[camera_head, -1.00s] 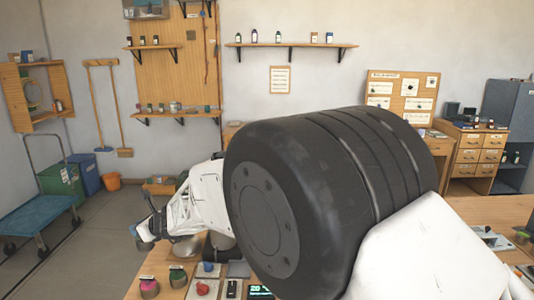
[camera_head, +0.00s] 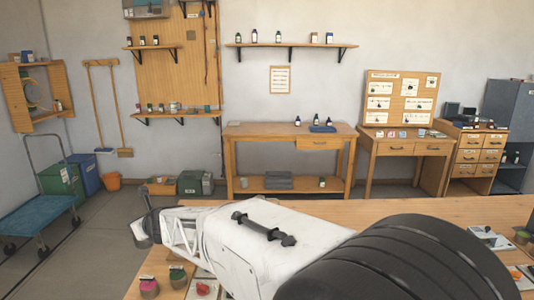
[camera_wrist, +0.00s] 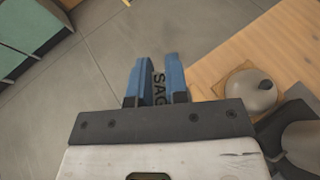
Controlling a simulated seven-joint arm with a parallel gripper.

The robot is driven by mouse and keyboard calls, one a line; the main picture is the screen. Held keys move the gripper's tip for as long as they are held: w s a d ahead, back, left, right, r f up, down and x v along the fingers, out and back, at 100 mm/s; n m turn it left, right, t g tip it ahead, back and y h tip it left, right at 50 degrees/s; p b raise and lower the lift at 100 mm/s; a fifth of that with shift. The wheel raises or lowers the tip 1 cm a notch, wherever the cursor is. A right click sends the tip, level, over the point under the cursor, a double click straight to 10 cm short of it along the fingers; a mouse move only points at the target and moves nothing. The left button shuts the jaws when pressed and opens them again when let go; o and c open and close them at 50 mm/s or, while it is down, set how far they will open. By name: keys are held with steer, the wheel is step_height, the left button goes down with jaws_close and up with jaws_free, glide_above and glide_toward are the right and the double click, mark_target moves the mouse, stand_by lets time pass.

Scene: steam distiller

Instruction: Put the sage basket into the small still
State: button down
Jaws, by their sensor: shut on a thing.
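My gripper (camera_wrist: 157,90) is shut on the sage basket (camera_wrist: 159,90), whose dark lettering "SAG" shows between the blue fingers in the wrist view. In the head view, a pale piece hangs at the gripper (camera_head: 146,230) at the far left, beyond the table's left edge. In the wrist view, the basket is over the floor, left of the wooden table. A rounded beige vessel or lid with a dark knob (camera_wrist: 250,90) sits on the table to the right. I cannot tell whether it belongs to the small still. My arm hides much of the table in the head view.
Jars with a pink top (camera_head: 149,287) and a green top (camera_head: 177,277) stand at the table's front left. Grey rounded parts (camera_wrist: 303,145) sit close on the right in the wrist view. A blue cart (camera_head: 40,215) stands on the floor at left.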

steer(key=shift+s+d+r+m+t+h, duration=0.25)
steer(key=shift+s+r+m+t+h, duration=0.1)
steer(key=shift+r+m+t, duration=0.15)
steer(key=shift+s+d+r+m+t+h, duration=0.25)
steer(key=shift+r+m+t+h, duration=0.2)
steer(key=shift+r, duration=0.2)
steer(key=shift+s+d+r+m+t+h, duration=0.2)
steer(key=shift+s+r+m+t+h, duration=0.15)
steer(key=shift+r+m, duration=0.2)
steer(key=shift+d+r, duration=0.1)
steer(key=shift+r, duration=0.1)
steer(key=shift+s+d+r+m+t+h, duration=0.15)
steer(key=shift+r+m+t+h, duration=0.1)
steer(key=shift+m+t, duration=0.15)
steer(key=w+d+m+t+h, duration=0.15)
steer(key=w+d, duration=0.45)
steer(key=d, duration=0.7)
steer(key=w+d+m+t+h, duration=0.1)
steer(key=w+d+m+h, duration=0.15)
steer(key=w+d, duration=0.75)
steer(key=w+d+m+t+h, duration=0.1)
steer(key=w+d+m+h, duration=0.15)
steer(key=d, duration=1.45)
steer(key=w+d+m+h, duration=0.1)
steer(key=w+d+h, duration=0.1)
steer(key=d, duration=1.4)
steer(key=shift+d, duration=0.15)
